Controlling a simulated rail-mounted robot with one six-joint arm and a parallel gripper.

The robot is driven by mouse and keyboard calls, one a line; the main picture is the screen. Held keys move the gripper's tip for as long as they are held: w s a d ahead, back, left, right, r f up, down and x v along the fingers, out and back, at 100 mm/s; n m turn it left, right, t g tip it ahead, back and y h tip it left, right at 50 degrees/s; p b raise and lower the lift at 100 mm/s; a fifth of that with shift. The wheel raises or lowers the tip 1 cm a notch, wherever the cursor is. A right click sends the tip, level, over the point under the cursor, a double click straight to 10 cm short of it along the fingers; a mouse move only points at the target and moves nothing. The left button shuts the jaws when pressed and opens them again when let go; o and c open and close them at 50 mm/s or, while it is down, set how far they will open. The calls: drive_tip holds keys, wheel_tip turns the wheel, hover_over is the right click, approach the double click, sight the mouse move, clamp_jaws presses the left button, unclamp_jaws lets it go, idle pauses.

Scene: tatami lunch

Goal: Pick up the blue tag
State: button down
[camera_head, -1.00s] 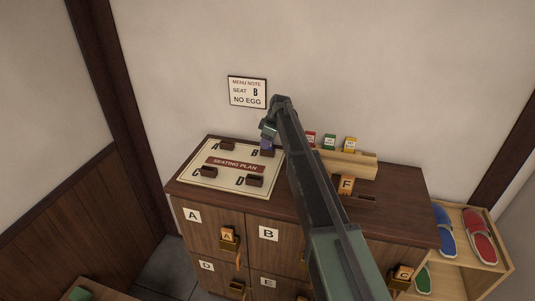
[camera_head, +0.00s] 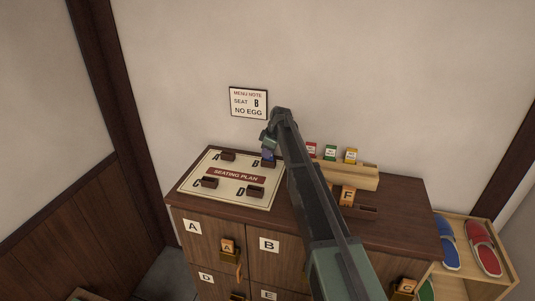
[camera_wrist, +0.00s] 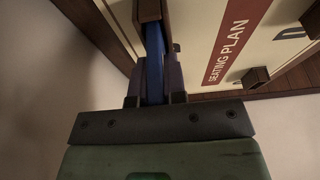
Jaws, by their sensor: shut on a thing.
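The blue tag (camera_wrist: 154,62) shows in the wrist view as a narrow blue strip between the two dark fingers of my gripper (camera_wrist: 154,85). My gripper is shut on it. The tag's far end meets a brown holder (camera_wrist: 148,9); I cannot tell whether it sits in the slot or just above it. In the head view my gripper (camera_head: 267,153) is at the holder beside the letter B on the seating plan (camera_head: 220,193), and the tag is barely distinguishable there.
A menu note (camera_head: 249,103) on the wall reads seat B, no egg. Right of my arm, a wooden rack (camera_head: 350,175) carries red, green (camera_head: 330,153) and yellow (camera_head: 351,156) tags. An F tag (camera_head: 347,196) stands in front of it. Brown holders also stand by A, C and D.

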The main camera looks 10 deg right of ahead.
wheel_tip(320, 180, up, 20)
drive_tip(key=p, duration=1.9)
drive_tip(key=shift+f, duration=0.15)
